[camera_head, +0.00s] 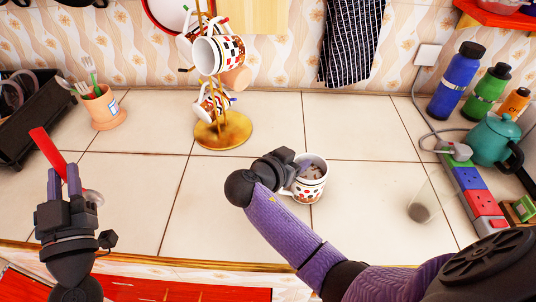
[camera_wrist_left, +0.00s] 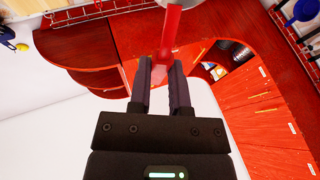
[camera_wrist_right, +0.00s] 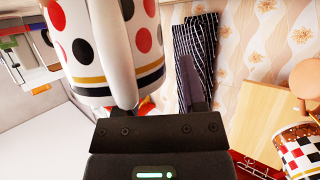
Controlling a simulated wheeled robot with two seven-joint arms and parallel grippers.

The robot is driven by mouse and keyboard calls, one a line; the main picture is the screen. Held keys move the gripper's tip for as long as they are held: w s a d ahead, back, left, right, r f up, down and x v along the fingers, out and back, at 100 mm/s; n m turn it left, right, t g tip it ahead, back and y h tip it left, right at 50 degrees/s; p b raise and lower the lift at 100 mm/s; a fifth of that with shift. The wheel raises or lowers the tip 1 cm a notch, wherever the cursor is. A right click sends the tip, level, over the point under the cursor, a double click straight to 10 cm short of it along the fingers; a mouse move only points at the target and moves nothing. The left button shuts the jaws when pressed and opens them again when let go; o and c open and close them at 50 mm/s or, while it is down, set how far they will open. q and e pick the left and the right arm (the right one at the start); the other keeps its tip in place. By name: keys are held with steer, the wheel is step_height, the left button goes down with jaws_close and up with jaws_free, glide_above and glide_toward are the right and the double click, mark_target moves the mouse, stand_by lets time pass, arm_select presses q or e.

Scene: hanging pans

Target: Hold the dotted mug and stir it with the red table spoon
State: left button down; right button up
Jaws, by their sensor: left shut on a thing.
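My left gripper (camera_head: 72,182) is shut on the red table spoon (camera_head: 47,149), away from the mug at the left. Its red handle sticks up past the fingers, and it also shows in the left wrist view (camera_wrist_left: 170,35). The dotted mug (camera_head: 309,188) stands upright on the tiled counter with brown contents inside. My right gripper (camera_head: 291,165) is at the mug's left side, by its handle. In the right wrist view the mug (camera_wrist_right: 85,45) is close; its handle covers one finger. The other finger stands apart, so the gripper looks open.
A mug tree (camera_head: 222,132) with several mugs stands behind. A terracotta utensil pot (camera_head: 104,112) is at the back left, beside a black rack (camera_head: 30,125). A clear glass (camera_head: 424,200), teal kettle (camera_head: 492,140) and bottles (camera_head: 456,82) are at the right. The counter left of the mug is clear.

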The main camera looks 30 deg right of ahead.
jaws_close()
steer(key=shift+s+f, duration=0.1)
stand_by(1.7)
steer(key=shift+o, duration=0.4)
jaws_free()
steer(key=v, duration=0.7)
steer(key=shift+a, duration=0.2)
